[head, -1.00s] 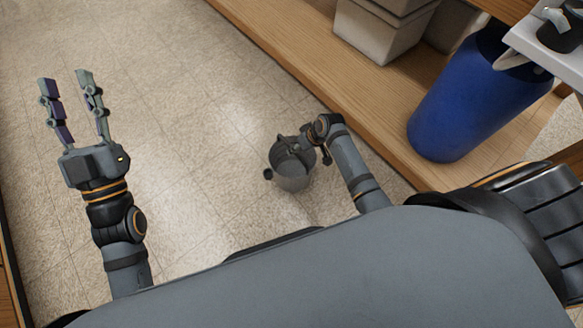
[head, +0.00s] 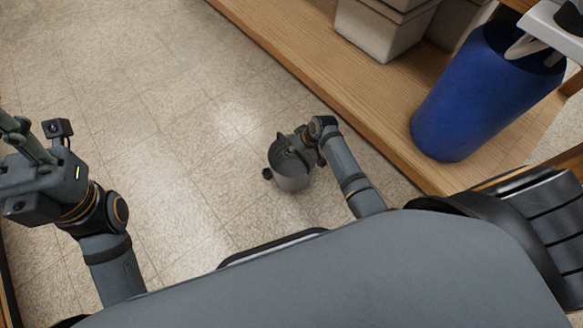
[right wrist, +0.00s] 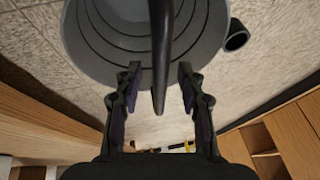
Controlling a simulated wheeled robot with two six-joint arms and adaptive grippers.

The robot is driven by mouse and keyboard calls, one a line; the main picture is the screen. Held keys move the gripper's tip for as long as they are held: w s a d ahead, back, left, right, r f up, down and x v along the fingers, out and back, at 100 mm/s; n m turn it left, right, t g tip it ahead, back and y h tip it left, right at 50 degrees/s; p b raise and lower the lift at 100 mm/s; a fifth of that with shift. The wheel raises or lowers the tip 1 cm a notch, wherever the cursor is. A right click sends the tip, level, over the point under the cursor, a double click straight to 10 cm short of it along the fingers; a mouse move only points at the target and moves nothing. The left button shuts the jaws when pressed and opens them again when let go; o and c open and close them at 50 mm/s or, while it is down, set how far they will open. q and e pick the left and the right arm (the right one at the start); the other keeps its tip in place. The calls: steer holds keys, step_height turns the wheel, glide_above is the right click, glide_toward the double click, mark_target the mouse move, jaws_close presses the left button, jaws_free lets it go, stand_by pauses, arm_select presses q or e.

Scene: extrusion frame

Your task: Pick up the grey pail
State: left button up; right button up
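The grey pail (head: 293,180) stands on the floor near the middle of the head view, its mouth facing up. My right gripper (head: 297,142) is down at its rim, largely hidden by my own wrist. In the right wrist view the pail's ringed inside (right wrist: 112,50) fills the top. Its dark handle (right wrist: 160,60) runs between the two fingers of my right gripper (right wrist: 160,80), which are apart with gaps on both sides. My left gripper (head: 20,140) is at the left edge of the head view, away from the pail, with its fingertips cut off.
A wooden shelf (head: 335,100) runs along the right, its edge close to my right arm. A blue bin (head: 480,95) and grey boxes (head: 375,35) stand on it. The tiled floor left of the pail is clear.

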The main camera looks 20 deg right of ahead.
steer(key=shift+f, duration=0.2)
stand_by(0.5)
jaws_close()
stand_by(0.4)
